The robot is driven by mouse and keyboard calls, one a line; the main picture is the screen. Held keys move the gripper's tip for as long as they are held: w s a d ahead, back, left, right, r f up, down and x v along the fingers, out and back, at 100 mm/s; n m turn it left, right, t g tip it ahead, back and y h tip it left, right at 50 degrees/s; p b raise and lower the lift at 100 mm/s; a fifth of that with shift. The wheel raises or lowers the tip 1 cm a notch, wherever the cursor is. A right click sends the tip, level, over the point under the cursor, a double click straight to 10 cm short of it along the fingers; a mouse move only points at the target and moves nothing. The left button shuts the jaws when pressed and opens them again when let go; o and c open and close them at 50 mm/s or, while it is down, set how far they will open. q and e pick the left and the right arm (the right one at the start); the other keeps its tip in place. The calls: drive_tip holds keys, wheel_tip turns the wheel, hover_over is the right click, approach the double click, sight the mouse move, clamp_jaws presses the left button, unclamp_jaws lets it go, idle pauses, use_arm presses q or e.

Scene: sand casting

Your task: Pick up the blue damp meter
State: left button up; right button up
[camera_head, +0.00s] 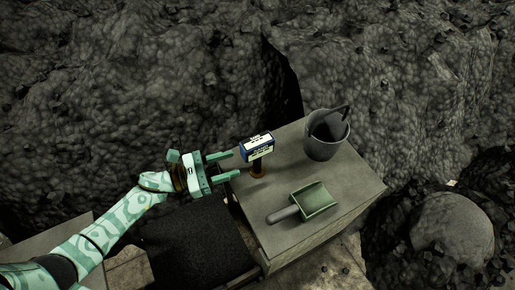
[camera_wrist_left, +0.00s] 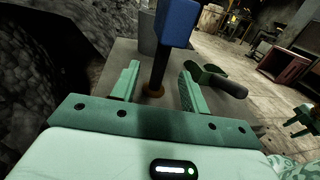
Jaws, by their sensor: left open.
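The blue damp meter (camera_head: 257,147) stands upright at the near left part of a grey block-like table (camera_head: 346,184). It has a blue head with a pale label, a dark stem and a brownish round base. In the left wrist view the damp meter (camera_wrist_left: 178,24) rises ahead, with its stem in line with the gap between the fingers. My left gripper (camera_head: 225,165) is open and empty, its fingers pointing at the meter from the left. The left fingers also show in the left wrist view (camera_wrist_left: 158,82), one on each side of the stem's line.
A green scoop (camera_head: 313,201) with a grey handle lies right of the meter. A grey bucket (camera_head: 322,143) holding a dark tool stands at the table's back. Bare tabletop lies between scoop and bucket.

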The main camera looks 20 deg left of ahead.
sight(257, 157)
use_arm(q)
drive_tip(key=x, duration=0.3)
drive_tip(key=b+x, duration=0.1)
drive_tip(key=x, duration=0.4)
drive_tip(key=shift+s+d+r, duration=0.15)
drive_tip(key=shift+d, duration=0.25)
drive_tip(key=shift+r, duration=0.1)
clamp_jaws()
use_arm(e)
drive_tip(key=shift+t+h, duration=0.3)
drive_tip(key=w+r, duration=0.3)
drive_tip(key=shift+w+d+r, duration=0.25)
drive_tip(key=shift+w+r, duration=0.05)
drive_tip(key=shift+w, duration=0.05)
